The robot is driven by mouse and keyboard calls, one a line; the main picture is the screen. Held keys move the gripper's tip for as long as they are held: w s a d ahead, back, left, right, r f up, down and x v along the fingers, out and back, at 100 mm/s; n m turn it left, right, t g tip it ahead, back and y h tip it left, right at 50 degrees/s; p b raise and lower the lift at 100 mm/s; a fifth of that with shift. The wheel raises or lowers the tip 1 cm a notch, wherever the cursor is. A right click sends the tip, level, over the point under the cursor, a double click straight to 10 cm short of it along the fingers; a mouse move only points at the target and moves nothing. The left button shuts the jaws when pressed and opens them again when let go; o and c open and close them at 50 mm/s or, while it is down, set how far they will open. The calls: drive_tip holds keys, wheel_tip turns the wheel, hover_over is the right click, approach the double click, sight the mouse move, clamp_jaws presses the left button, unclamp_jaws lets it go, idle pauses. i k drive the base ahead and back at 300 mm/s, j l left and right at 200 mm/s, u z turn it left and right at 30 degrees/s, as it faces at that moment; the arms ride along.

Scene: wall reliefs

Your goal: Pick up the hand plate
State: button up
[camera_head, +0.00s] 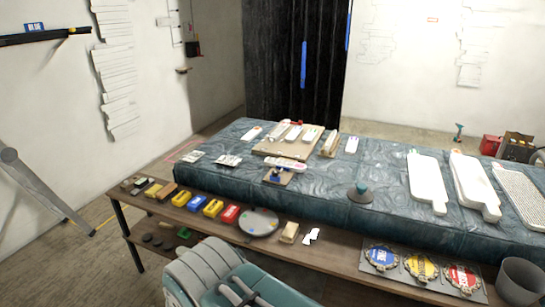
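No single thing is clearly marked as the hand plate. A textured or perforated plate (522,195) lies at the far right, partly cut off by the picture edge. Smaller white handled pieces (285,165) lie at the table's middle; they are too small to tell apart. My gripper is not in view.
The table has a dark teal patterned cloth (330,195). Along its front shelf are coloured blocks (195,202), a round palette (259,222), blue, yellow and red round items (420,268) and a grey bucket (520,280).

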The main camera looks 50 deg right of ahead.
sight(360, 193)
drive_tip(key=i+z, duration=0.15)
drive_tip(key=z, duration=0.3)
drive_tip(key=i+z, duration=0.15)
drive_tip(key=z, duration=0.3)
drive_tip(key=i+z, duration=0.15)
drive_tip(key=z, duration=0.3)
drive_tip(key=i+j, duration=0.35)
drive_tip(key=z, duration=2.3)
